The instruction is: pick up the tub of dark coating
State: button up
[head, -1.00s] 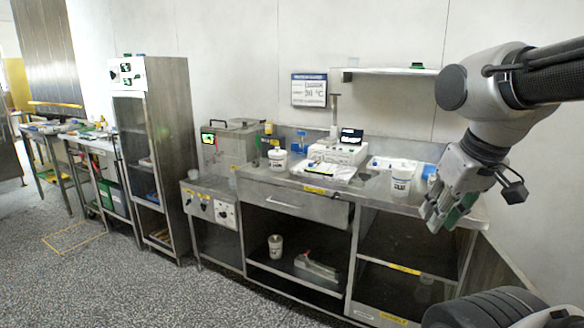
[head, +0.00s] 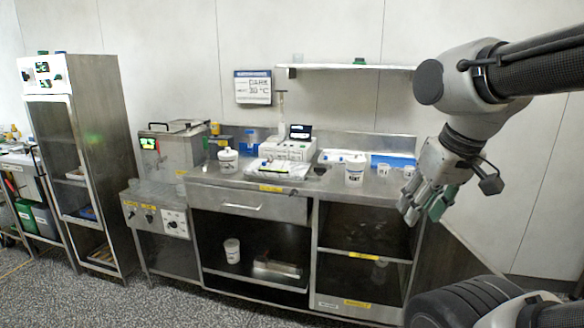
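Several white tubs could be the tub of dark coating; their labels are too small for me to read surely. One labelled tub (head: 355,172) stands on the right part of the steel counter. A second white tub (head: 228,160) stands farther left beside the metal tank. A third tub (head: 232,251) sits on the lower shelf. My gripper (head: 421,211) hangs at the right, pointing down, in front of the counter's right end. Its fingers look apart, with nothing between them. It is not touching any tub.
The steel counter (head: 340,190) has open shelves below. Small cups (head: 408,172) are near the right end. A wall sign (head: 253,87) reads DARK, 30 °C. A tall cabinet (head: 110,150) is at left.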

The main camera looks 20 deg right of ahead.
aim_at(354, 174)
jog(key=i, duration=0.8)
jog(key=i+z, duration=0.4)
jog(key=i+j+z, duration=0.1)
jog(key=z, duration=0.3)
jog(key=i+j+z, duration=0.2)
jog(key=z, duration=0.2)
jog(key=i+z, duration=0.1)
jog(key=z, duration=0.75)
